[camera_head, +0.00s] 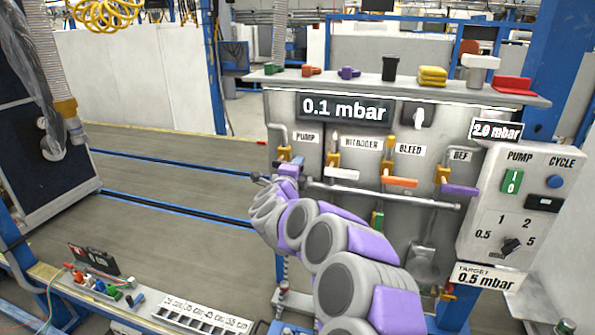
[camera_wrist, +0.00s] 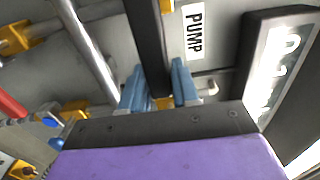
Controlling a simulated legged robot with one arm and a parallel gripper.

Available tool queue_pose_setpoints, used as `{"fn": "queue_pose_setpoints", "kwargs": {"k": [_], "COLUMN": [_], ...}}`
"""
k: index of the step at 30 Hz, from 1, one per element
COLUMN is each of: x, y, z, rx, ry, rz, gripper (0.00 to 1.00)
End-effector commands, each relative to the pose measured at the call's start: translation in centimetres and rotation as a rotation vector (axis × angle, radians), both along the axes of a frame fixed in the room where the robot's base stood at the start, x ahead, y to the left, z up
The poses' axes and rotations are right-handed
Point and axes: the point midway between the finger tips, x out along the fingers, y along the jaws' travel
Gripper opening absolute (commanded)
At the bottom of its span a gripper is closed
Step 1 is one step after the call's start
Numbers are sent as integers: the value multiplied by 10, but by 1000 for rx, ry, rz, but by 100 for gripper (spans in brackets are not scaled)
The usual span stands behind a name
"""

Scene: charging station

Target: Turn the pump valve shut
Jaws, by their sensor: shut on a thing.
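The pump valve (camera_head: 284,154) shows in the head view as a yellow body on a pipe below the PUMP label (camera_head: 306,138). My gripper (camera_head: 288,170) is right at it and hides most of its handle. In the wrist view, the blue fingers of my gripper (camera_wrist: 159,88) stand on either side of a dark bar (camera_wrist: 146,40), which I take to be the pump valve handle. They are shut on it. A bit of yellow shows between the fingertips. The handle's exact angle is hard to tell. The PUMP label shows beside it in the wrist view (camera_wrist: 194,31).
A metal rail (camera_head: 380,193) runs in front of the panel. The display (camera_head: 343,107) reads 0.1 mbar. A control box (camera_head: 516,205) is at the right.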

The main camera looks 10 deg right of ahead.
Motion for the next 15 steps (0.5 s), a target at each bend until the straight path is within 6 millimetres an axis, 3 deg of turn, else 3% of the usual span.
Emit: {"fn": "queue_pose_setpoints", "kwargs": {"k": [10, 11, 15], "x": [0, 0, 0], "y": [0, 0, 0], "z": [-6, -6, -5], "rx": [8, 8, 7], "ry": [8, 8, 6], "rz": [0, 0, 0], "gripper": [0, 32, 45]}}
